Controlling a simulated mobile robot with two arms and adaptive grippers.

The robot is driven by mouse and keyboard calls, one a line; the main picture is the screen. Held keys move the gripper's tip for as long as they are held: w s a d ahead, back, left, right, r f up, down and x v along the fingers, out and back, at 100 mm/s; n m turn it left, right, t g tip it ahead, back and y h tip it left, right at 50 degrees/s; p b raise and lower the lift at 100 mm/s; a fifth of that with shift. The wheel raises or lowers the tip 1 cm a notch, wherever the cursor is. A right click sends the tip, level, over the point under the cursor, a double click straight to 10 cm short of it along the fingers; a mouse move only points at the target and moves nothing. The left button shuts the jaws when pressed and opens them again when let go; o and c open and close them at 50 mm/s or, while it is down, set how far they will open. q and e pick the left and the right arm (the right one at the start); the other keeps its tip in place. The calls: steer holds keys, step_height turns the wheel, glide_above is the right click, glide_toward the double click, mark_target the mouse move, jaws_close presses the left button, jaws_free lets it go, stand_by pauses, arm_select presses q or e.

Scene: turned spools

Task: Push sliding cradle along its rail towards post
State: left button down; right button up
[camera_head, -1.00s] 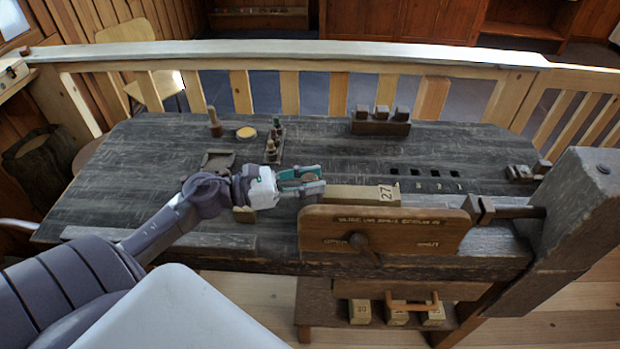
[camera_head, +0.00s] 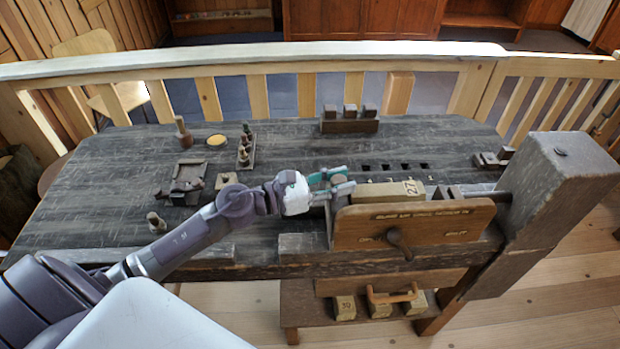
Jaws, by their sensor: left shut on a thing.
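The sliding cradle (camera_head: 440,225) is a brown wooden panel with lettering and a dark knob at the bench's front edge. A pale block marked 27 (camera_head: 385,193) lies in it. The thick grey post (camera_head: 550,200) stands to the right, with a small gap between it and the cradle. A dark rail (camera_head: 482,190) runs between cradle and post. My left gripper (camera_head: 337,184), with teal fingers, is at the cradle's left end, shut on it; the fingers partly hide the gripped part. My right gripper is not in view.
Several numbered blocks sit on a shelf below. A wooden railing (camera_head: 250,62) runs behind.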

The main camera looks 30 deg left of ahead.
mark_target(358, 189)
arm_select(q)
steer(key=shift+w+d+p, duration=0.2)
steer(key=shift+w+d, duration=0.4)
steer(key=shift+d, duration=0.35)
steer(key=shift+w+d+p, duration=0.2)
steer(key=shift+w+d, duration=0.35)
steer(key=shift+d, duration=0.35)
steer(key=c, duration=0.8)
jaws_free()
steer(key=shift+s, duration=0.1)
steer(key=v, duration=1.2)
steer(key=shift+d, duration=0.1)
